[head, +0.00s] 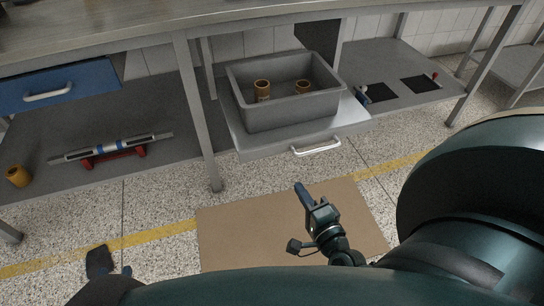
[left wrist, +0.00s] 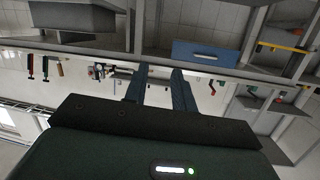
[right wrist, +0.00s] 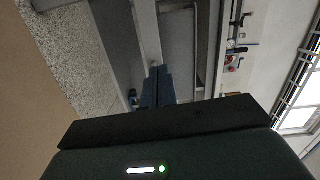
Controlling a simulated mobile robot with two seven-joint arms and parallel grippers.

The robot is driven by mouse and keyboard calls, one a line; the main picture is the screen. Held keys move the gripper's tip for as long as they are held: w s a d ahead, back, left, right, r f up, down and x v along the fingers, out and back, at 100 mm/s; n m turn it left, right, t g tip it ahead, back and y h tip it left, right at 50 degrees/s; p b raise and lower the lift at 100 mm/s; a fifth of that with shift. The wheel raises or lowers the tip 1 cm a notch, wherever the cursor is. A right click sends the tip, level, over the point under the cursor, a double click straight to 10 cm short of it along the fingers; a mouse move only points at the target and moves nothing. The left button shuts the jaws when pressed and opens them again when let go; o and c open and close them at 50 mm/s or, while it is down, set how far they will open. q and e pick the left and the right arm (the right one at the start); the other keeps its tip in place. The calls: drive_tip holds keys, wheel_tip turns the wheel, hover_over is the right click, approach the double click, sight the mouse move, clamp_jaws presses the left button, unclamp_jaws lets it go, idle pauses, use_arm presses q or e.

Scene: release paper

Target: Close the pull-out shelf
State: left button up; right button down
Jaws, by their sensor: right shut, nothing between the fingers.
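The pull-out shelf (head: 243,142) is a light grey board that sticks out past the front of the bench's lower shelf. A pale handle (head: 316,147) is on its front edge. A grey bin (head: 290,117) with orange-brown cups (head: 262,88) stands on it. My right gripper (head: 301,192) is in front of and below the handle, apart from it, above the cardboard. In the right wrist view its fingers (right wrist: 158,88) are together and empty. My left gripper (head: 100,262) is at the lower left, away from the shelf. In the left wrist view its fingers (left wrist: 159,88) are apart and empty.
A bench leg (head: 197,110) stands just left of the pull-out shelf. A blue drawer (head: 60,85) is at the left. A red stand (head: 115,158) with a level and an orange cup (head: 18,176) are on the lower shelf. Brown cardboard (head: 245,235) lies on the floor.

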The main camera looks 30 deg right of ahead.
drive_tip(key=d+f+m+h, duration=0.1)
drive_tip(key=d+m+h, duration=0.1)
drive_tip(key=b, duration=0.2)
approach(285, 144)
drive_tip(key=x, duration=0.6)
use_arm(q)
drive_tip(key=shift+w+d+m+t+h, duration=0.15)
drive_tip(key=shift+w+m+t+h, duration=0.25)
drive_tip(key=shift+t, duration=0.3)
use_arm(e)
drive_tip(key=shift+w+d, duration=0.1)
drive_tip(key=shift+w, duration=0.35)
use_arm(q)
drive_tip(key=shift+f, duration=0.1)
